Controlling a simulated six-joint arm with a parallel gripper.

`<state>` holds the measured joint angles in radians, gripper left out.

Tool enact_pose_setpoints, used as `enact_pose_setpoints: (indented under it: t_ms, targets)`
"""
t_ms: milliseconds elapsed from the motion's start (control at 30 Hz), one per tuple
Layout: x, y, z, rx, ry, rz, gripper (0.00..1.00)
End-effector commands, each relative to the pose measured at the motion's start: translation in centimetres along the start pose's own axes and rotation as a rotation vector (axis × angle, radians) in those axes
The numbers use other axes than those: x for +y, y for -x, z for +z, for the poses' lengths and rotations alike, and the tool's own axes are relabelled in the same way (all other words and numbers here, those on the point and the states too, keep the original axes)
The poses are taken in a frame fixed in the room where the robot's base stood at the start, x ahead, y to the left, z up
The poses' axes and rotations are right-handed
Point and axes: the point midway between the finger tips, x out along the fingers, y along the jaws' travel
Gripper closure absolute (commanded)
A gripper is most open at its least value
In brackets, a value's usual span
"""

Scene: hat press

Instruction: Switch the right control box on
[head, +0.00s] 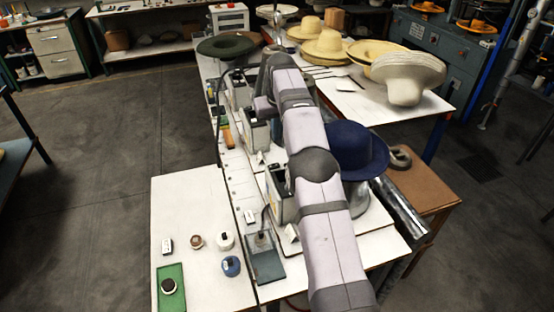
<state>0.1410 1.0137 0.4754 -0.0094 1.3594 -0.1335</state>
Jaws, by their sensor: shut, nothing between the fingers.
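Several grey control boxes stand in a row along the bench. The far one (238,88) is at the upper left of my arm. The middle one (255,134) stands below my wrist. The near one (279,192) is partly covered by my arm. I cannot tell from this view which is the right control box, and no switch is clear enough to read on or off. My gripper (263,109) is at the far end of the arm, above and close to the middle box. It is shut and empty. Its fingertips are small and partly hidden; I cannot tell whether they touch the box.
A blue hat (355,147) sits right of my arm. A dark green hat (228,46) is at the far end of the bench. Straw hats (327,46) cover the back table. A green tray (171,290) and small pots lie front left. The floor at left is clear.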

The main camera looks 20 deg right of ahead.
Motion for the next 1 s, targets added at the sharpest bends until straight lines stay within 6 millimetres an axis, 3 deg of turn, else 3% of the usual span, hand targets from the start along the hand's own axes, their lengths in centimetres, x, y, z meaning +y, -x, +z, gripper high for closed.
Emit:
enact_pose_setpoints:
  t_ms: [467, 667, 1000]
  targets:
    - [0.0, -0.8, 0.0, -0.001, -0.001, 0.000, 1.00]
    - [0.0, -3.1, 0.1, -0.005, -0.001, -0.001, 1.00]
    - [0.0, -8.7, -0.1, -0.003, -0.001, 0.000, 1.00]
